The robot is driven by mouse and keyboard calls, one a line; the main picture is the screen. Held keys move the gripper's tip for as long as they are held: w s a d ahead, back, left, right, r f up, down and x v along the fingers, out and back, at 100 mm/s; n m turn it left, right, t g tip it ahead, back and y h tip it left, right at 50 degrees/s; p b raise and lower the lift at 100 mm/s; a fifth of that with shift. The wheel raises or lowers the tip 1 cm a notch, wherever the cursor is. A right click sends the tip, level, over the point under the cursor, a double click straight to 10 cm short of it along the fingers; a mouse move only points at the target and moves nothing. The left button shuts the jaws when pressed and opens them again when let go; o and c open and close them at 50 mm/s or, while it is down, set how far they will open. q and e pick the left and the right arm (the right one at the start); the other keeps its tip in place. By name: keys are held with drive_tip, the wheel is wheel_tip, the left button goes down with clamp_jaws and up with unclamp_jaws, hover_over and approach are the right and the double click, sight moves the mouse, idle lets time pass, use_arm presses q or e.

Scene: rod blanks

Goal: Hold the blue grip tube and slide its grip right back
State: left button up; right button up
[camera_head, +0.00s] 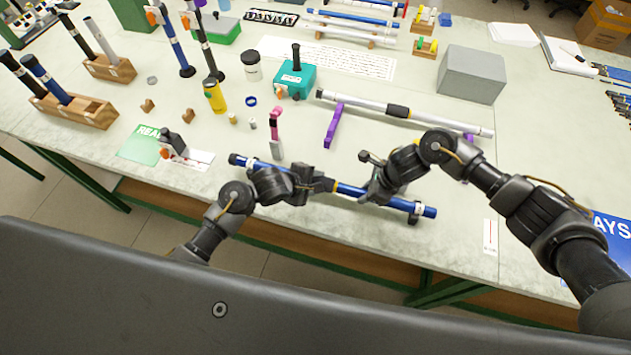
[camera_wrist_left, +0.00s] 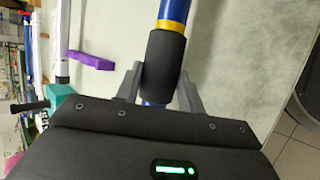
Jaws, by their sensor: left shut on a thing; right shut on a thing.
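The blue grip tube (camera_head: 349,189) lies slanting near the table's front edge, with a dark left end and a white band near each end. Its black foam grip (camera_wrist_left: 165,65) shows in the left wrist view, with a yellow band (camera_wrist_left: 172,26) just beyond it. My left gripper (camera_head: 327,185) is shut on the black grip, one finger on each side. My right gripper (camera_head: 371,194) is shut on the blue tube, right of the yellow band. In the head view my left gripper mostly hides the grip.
A silver tube (camera_head: 360,105) with a black grip lies behind on purple supports, one a purple bar (camera_head: 333,127). A grey box (camera_head: 472,75) stands at the back right. A pink-and-black tool (camera_head: 276,130) and a green sign (camera_head: 143,145) are to the left. The table's right front is largely clear.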

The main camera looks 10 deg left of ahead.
use_arm(q)
clamp_jaws()
drive_tip(key=a, duration=0.4)
drive_tip(key=w+a, duration=0.1)
drive_tip(key=a, duration=0.8)
drive_tip(key=shift+w+a, duration=0.25)
drive_tip(key=shift+a, duration=0.45)
use_arm(e)
drive_tip(key=shift+d, duration=0.1)
use_arm(q)
drive_tip(key=o, duration=1.2)
unclamp_jaws()
drive_tip(key=shift+d, duration=0.1)
drive_tip(key=v, duration=1.2)
use_arm(e)
drive_tip(key=o, duration=1.1)
